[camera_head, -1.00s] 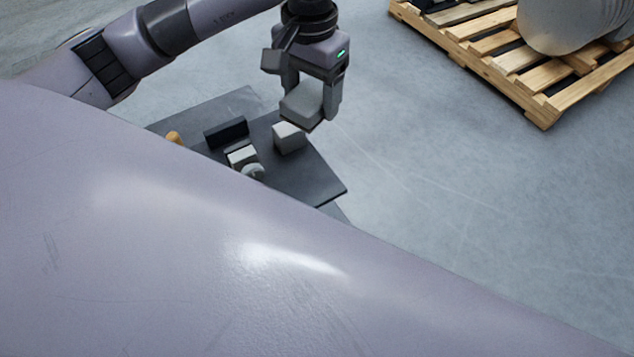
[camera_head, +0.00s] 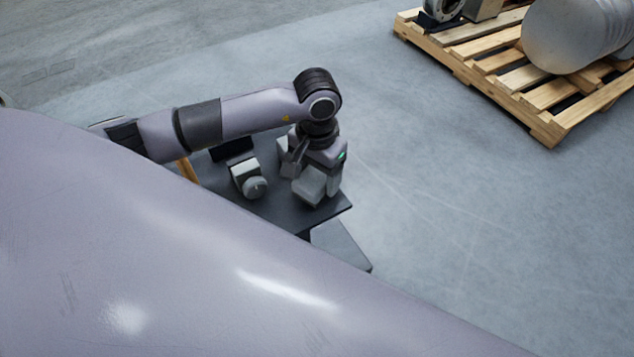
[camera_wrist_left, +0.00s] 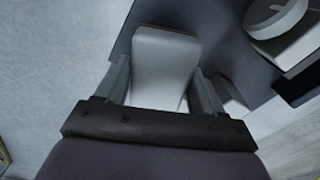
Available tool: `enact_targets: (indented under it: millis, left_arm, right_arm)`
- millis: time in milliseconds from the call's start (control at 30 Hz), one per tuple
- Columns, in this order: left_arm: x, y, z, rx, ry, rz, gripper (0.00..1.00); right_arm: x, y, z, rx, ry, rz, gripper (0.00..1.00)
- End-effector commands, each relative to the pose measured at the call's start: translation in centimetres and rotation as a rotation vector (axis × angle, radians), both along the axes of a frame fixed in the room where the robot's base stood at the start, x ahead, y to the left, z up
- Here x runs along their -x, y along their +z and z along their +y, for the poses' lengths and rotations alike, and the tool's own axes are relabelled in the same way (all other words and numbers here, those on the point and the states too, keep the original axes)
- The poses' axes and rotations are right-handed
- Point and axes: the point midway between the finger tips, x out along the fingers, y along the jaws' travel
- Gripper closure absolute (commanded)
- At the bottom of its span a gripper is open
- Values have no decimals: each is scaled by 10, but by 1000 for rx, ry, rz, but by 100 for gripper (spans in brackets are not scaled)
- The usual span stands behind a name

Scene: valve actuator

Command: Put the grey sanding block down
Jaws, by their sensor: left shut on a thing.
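The grey sanding block (camera_head: 309,186) is between the fingers of my left gripper (camera_head: 318,184), low over the dark table (camera_head: 275,208) near its right end. I cannot tell whether its underside touches the tabletop. In the left wrist view the block (camera_wrist_left: 165,58) fills the space between the two fingers of my left gripper (camera_wrist_left: 163,82), which is shut on it. My right gripper is not in view.
A light block with a round grey part (camera_head: 251,181) stands left of the gripper. A dark block (camera_head: 232,148) is behind it. Another pale block (camera_wrist_left: 230,95) lies beside one finger. A wooden pallet (camera_head: 545,129) stands on the floor, upper right.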

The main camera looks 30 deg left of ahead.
Motion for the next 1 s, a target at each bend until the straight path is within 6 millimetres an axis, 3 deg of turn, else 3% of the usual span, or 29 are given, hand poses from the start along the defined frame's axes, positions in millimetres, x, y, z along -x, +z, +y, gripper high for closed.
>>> enact_targets:
  millis: [167, 567, 600, 633, 1000]
  left_arm:
    - [0, -28, 0, 1, 2, 2, 56]
    - [0, -34, 0, -1, 0, -1, 56]
    - [0, -32, 0, -1, 0, 0, 19]
    - [0, -32, 0, -1, 0, 0, 9]
    - [0, -30, 0, 0, 1, 1, 6]
  right_arm:
    - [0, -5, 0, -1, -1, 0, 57]
    - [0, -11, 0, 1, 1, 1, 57]
    - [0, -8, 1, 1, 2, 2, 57]
    - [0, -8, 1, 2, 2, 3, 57]
    - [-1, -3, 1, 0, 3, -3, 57]
